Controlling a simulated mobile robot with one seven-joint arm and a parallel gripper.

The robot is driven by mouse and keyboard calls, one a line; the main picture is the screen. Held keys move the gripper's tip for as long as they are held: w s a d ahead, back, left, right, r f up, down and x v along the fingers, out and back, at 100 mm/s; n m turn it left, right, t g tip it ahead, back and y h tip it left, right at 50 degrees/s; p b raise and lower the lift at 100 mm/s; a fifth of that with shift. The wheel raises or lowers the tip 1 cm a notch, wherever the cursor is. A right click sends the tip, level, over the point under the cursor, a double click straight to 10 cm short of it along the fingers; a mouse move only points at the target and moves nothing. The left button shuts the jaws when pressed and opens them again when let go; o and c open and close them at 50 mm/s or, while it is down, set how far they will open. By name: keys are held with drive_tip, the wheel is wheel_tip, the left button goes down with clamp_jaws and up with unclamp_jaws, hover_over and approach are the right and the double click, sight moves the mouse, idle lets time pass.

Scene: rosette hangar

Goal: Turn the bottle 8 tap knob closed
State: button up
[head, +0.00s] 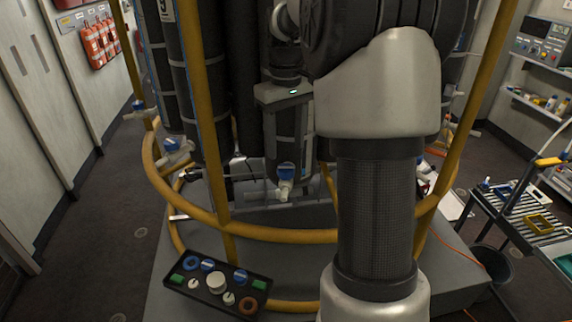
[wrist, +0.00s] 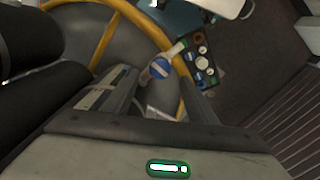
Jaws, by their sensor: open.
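In the wrist view a round blue tap knob (wrist: 159,68) with a white stripe shows between and just beyond my fingertips. Its pale tap body is partly hidden by the fingers. My gripper (wrist: 158,86) is open, with a finger on either side of the knob in the picture. I see no clear contact. In the head view a blue knob (head: 286,171) on a white tap is low on the middle dark bottle, below my gripper housing with its green light. I cannot read a number 8 on any bottle.
A yellow tubular frame (head: 227,226) rings the bottles. Other blue-knobbed taps (head: 173,146) stick out at the left. A black tray (head: 217,284) of knobs and rings sits at the front. A slatted table (head: 520,225) stands at the right. Floor is clear at the left.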

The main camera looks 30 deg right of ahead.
sight(286, 167)
wheel_tip(286, 167, down, 6)
drive_tip(key=shift+b, duration=0.3)
drive_tip(key=c, duration=1.1)
drive_tip(key=shift+o, duration=0.2)
drive_tip(key=shift+r+m+p, duration=0.1)
drive_tip(key=shift+m+p, duration=0.25)
drive_tip(key=shift+m, duration=0.15)
drive_tip(key=o, duration=1.1)
drive_tip(key=shift+c, duration=0.2)
